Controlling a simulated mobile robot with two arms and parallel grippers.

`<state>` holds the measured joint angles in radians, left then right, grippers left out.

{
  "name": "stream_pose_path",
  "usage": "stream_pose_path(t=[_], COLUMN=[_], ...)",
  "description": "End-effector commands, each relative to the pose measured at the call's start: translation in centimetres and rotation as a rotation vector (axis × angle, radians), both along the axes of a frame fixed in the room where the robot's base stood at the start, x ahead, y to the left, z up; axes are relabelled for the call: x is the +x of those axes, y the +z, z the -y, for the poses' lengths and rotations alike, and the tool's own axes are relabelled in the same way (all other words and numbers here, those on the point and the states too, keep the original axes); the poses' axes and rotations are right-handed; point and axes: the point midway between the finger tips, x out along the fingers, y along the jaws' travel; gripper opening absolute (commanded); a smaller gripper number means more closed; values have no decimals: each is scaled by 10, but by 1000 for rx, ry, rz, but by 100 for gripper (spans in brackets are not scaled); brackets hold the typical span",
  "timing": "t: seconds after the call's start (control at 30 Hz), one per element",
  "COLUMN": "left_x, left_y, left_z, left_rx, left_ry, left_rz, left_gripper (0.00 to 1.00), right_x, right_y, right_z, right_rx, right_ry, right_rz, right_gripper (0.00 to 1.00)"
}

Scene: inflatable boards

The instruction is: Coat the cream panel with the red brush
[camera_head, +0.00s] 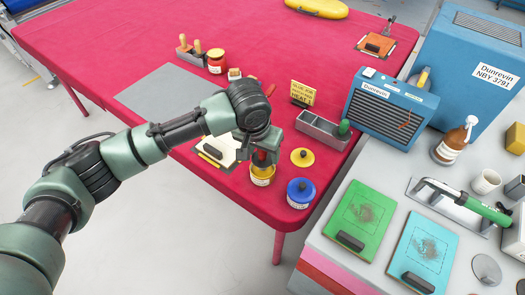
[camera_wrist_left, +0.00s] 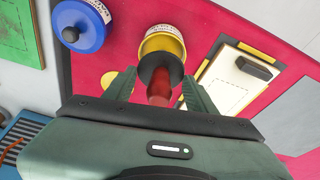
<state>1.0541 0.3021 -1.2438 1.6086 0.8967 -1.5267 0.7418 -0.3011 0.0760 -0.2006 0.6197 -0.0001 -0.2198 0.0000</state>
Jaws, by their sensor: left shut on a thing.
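My left gripper (camera_head: 258,146) is shut on the red brush (camera_wrist_left: 160,88), with its red handle between the fingers and a dark round collar below. The brush is over the open yellow jar (camera_head: 262,177); its bristles are hidden, and I cannot tell how deep they sit. The jar also shows in the left wrist view (camera_wrist_left: 163,42). The cream panel (camera_wrist_left: 228,86) lies on the red table beside the jar, with a dashed outline and a dark block on it. In the head view the panel (camera_head: 226,151) is partly hidden by my arm. My right gripper is not in view.
A blue-lidded jar (camera_head: 300,192) and a loose yellow lid (camera_head: 302,157) are right of the yellow jar. A grey trough (camera_head: 322,131) and a blue radio-like box (camera_head: 385,110) stand behind. A grey mat (camera_head: 165,93) lies left, mostly clear.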

Motion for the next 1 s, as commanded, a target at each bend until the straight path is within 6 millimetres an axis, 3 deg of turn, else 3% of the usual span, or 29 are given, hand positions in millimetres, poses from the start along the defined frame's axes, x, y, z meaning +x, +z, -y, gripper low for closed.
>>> stream_pose_path(t=[1.0], left_x=[0], left_y=[-10], left_z=[0], left_rx=[0], left_ry=[0], left_rz=[0], left_gripper=[24], right_x=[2], right_y=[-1], right_z=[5], right_rx=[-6], right_ry=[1], right_rz=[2], right_gripper=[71])
